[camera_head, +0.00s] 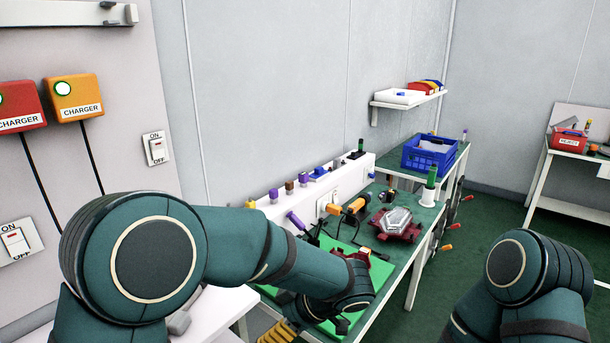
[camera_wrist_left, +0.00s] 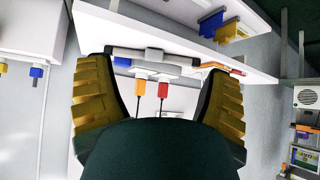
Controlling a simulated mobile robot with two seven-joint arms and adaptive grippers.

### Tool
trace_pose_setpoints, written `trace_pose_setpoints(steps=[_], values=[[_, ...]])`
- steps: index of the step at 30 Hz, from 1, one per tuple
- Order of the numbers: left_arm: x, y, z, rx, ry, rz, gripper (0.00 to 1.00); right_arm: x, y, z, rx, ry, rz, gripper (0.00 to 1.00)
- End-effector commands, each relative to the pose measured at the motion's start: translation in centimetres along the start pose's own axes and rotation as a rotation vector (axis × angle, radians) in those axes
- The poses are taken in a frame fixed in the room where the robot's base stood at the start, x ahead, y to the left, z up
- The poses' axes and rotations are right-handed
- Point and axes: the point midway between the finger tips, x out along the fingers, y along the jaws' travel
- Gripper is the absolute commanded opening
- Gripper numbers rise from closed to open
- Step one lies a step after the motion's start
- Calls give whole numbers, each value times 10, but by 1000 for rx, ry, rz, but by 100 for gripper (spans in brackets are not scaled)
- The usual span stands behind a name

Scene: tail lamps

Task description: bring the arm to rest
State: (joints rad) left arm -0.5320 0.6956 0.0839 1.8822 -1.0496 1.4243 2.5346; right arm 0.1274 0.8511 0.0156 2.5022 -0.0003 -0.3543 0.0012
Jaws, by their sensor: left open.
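My left arm (camera_head: 180,255) reaches from the left over the workbench and bends down at its far end. My left gripper (camera_wrist_left: 157,66) shows in the left wrist view as two yellow ribbed fingers, wide apart with nothing between them. In the head view only a yellow finger (camera_head: 277,333) shows at the bottom edge, below the wrist. My right arm (camera_head: 530,285) is at the lower right, and its gripper is out of view. A tail lamp with a clear top and dark red base (camera_head: 397,223) lies on the bench, apart from my left arm.
A green mat (camera_head: 382,272) under my left forearm carries a dark red part, partly hidden. A white fixture with coloured knobs (camera_head: 270,212) runs along the wall. A blue crate (camera_head: 429,154) stands at the bench's far end.

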Motion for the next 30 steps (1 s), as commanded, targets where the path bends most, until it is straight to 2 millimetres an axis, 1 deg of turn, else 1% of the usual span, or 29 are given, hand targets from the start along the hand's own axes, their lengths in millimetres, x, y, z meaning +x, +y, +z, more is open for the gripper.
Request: trace_pose_setpoints(steps=[1,3,5,6,10,14,15,18,21,24,27,30], values=[[1,0,0,2,-1,-1,80,0,0,0,0,0,0,47],[25,-12,20,138,-100,-43,80,0,0,0,0,0,0,47],[39,-20,35,238,-181,-62,80,0,0,0,1,0,0,47],[48,-27,45,302,-238,-71,80,0,0,0,0,0,0,47],[74,-50,81,503,-444,-74,80,0,-1,0,-2,0,-1,47],[95,-76,117,680,-675,-13,80,0,0,0,0,0,0,47],[100,-84,127,724,-744,18,80,0,0,0,0,0,0,47],[110,-100,150,805,-892,124,80,0,0,0,0,0,0,47],[118,-112,167,855,-999,257,80,0,0,0,0,0,0,47],[126,-120,179,876,-1055,403,80,0,0,0,0,0,0,47],[137,-126,186,884,-1056,546,80,0,0,0,0,0,0,47],[150,-132,187,889,-1008,661,80,0,0,0,0,0,0,47]])
